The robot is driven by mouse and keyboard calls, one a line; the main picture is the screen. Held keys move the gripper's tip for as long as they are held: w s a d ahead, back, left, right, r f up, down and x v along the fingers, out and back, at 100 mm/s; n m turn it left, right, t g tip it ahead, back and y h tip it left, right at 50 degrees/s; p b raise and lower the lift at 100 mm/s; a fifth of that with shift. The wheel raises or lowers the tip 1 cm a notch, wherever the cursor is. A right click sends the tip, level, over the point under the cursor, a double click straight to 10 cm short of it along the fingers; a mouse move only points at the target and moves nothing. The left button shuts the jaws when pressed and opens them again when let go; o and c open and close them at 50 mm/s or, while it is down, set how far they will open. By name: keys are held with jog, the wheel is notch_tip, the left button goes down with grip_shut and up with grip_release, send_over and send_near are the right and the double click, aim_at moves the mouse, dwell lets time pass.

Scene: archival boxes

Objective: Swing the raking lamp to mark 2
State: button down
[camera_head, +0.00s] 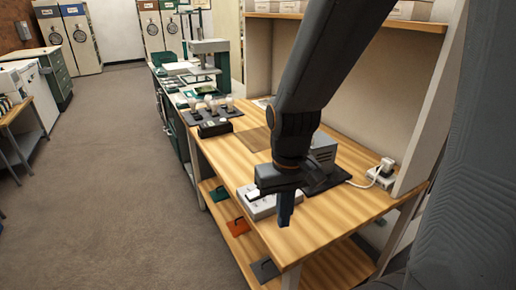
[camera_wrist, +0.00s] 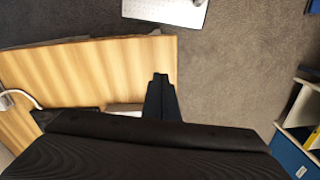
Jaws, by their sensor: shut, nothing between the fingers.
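I cannot make out a raking lamp or a mark 2 in either view. My dark arm hides part of the wooden bench (camera_head: 335,212) in the head view. My gripper (camera_head: 284,212) is shut and empty, pointing down over the bench's front edge. In the wrist view its closed fingers (camera_wrist: 160,82) show near the right end of the bench top (camera_wrist: 90,65). A grey vented box (camera_head: 323,152) stands on a dark mat behind the gripper. A light grey box with white parts on top (camera_head: 258,208) lies on the bench just left of the gripper, partly covered by it.
A white cable runs to a plug on a socket block (camera_head: 381,178) at the bench's right back. Bulb-like items (camera_head: 212,104) stand on a dark tray farther left. Open carpet (camera_head: 110,180) lies left.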

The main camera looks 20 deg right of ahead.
jog(key=w+d+r+g+p, duration=0.15)
jog(key=w+d, duration=0.25)
jog(key=w, duration=0.8)
jog(key=w+d+r, duration=0.3)
jog(key=w+d, duration=0.1)
jog(key=w, duration=0.8)
jog(key=w+d+r+g, duration=0.15)
jog(key=w+d, duration=0.35)
jog(key=w, duration=0.6)
jog(key=shift+n, duration=0.4)
jog(key=p+x, duration=0.3)
jog(key=x, duration=0.6)
jog(key=shift+w+f, duration=0.1)
jog(key=shift+f, duration=0.05)
jog(key=shift+s+d+r+p, duration=0.1)
jog(key=shift+s+r+p, duration=0.1)
jog(key=shift+s+p, duration=0.3)
jog(key=shift+s+r+p, duration=0.25)
jog(key=shift+s, duration=0.4)
jog(key=shift+s+p, duration=0.3)
jog(key=shift+s, duration=0.45)
